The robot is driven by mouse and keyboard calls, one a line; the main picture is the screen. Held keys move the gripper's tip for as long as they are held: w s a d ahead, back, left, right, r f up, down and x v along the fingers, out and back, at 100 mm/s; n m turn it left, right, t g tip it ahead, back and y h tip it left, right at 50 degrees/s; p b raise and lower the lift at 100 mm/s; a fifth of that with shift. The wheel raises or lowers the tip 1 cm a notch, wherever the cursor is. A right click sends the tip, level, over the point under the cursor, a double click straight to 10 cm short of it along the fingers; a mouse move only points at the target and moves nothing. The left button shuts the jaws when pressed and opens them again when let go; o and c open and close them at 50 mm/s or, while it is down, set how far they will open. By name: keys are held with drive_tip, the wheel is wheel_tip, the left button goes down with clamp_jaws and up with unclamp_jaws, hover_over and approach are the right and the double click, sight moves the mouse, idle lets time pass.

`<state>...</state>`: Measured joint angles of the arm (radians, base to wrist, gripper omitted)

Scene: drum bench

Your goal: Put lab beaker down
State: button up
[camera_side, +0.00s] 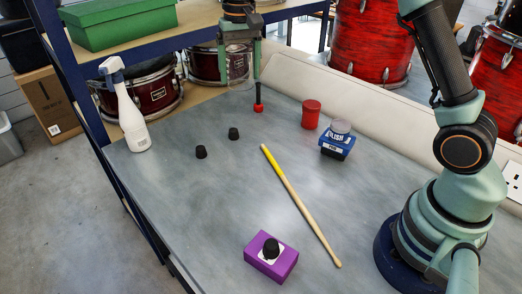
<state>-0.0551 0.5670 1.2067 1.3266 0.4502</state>
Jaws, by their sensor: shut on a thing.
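My gripper (239,70) is at the top middle, pointing down over the far end of the grey bench (210,200). Its two fingers are on either side of a clear lab beaker (238,72), which shows only as a faint, see-through outline. The gripper is shut on the beaker. The beaker's base is hard to make out, so I cannot tell whether it touches the bench or hangs above it.
A black-stemmed, red-ended object (258,106) is just right of the gripper. The bench's left front is clear.

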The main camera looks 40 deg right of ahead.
drive_tip(key=s+a+n, duration=0.1)
drive_tip(key=s+a, duration=0.6)
drive_tip(key=a, duration=0.3)
drive_tip(key=s+a+n, duration=0.1)
drive_tip(key=s+a, duration=0.6)
drive_tip(key=a, duration=0.4)
wheel_tip(320, 180, down, 15)
drive_tip(key=shift+d+f, duration=0.15)
drive_tip(key=shift+f, duration=2.5)
drive_tip(key=o, duration=1.2)
drive_tip(key=shift+f, duration=0.1)
